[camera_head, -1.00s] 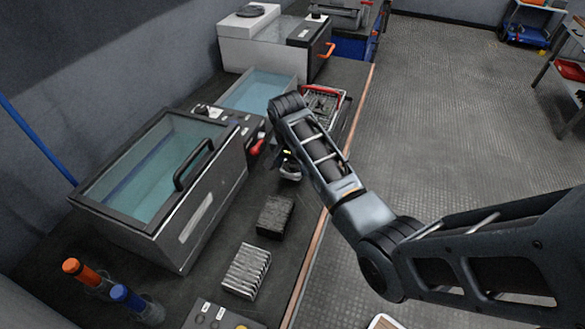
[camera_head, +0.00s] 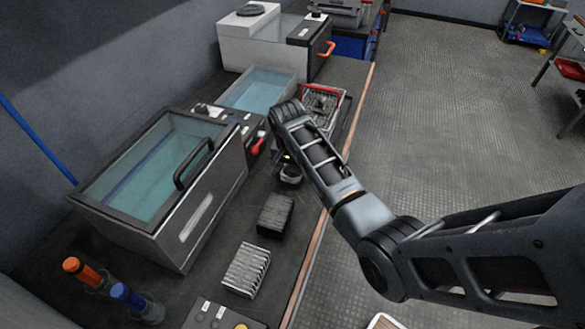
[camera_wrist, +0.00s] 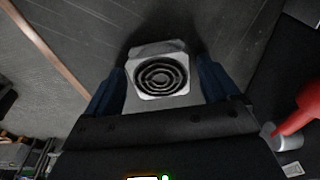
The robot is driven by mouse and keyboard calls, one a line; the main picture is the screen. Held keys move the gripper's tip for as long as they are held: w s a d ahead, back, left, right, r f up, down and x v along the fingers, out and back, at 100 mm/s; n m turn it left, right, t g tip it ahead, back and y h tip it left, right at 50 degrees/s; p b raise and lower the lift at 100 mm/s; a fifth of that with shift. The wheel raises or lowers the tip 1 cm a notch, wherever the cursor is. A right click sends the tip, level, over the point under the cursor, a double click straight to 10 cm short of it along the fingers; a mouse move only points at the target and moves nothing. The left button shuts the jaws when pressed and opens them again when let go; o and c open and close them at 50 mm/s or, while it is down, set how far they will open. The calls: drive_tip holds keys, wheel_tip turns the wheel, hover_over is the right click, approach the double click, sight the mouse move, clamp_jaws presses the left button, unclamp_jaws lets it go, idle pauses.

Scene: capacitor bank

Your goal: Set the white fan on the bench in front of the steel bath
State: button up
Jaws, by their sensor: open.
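The white fan (camera_wrist: 160,77), a small square unit with a dark ringed guard, shows in the wrist view between the blue fingers of my gripper (camera_wrist: 160,85). The gripper is open, with one finger on each side of the fan; I cannot tell whether either finger touches it. The fan appears to be at the dark bench surface (camera_wrist: 80,28). In the head view my wrist hides most of the fan. There, the steel bath (camera_head: 190,222), with a clear lid and black handle, stands left of my gripper, and the fan's spot is off its right far corner.
A black finned block (camera_head: 275,214) and a silver finned block (camera_head: 246,269) lie nearer on the bench. An open water bath (camera_head: 258,92) and a red-handled basket (camera_head: 322,98) are beyond. A red-tipped control (camera_wrist: 300,110) is close to the gripper's right.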

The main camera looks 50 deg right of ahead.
sight(291, 176)
wheel_tip(291, 176, up, 12)
drive_tip(key=a, duration=0.1)
drive_tip(key=shift+s+a, duration=0.3)
drive_tip(key=shift+a, duration=0.05)
drive_tip(key=shift+s, duration=0.15)
idle(0.5)
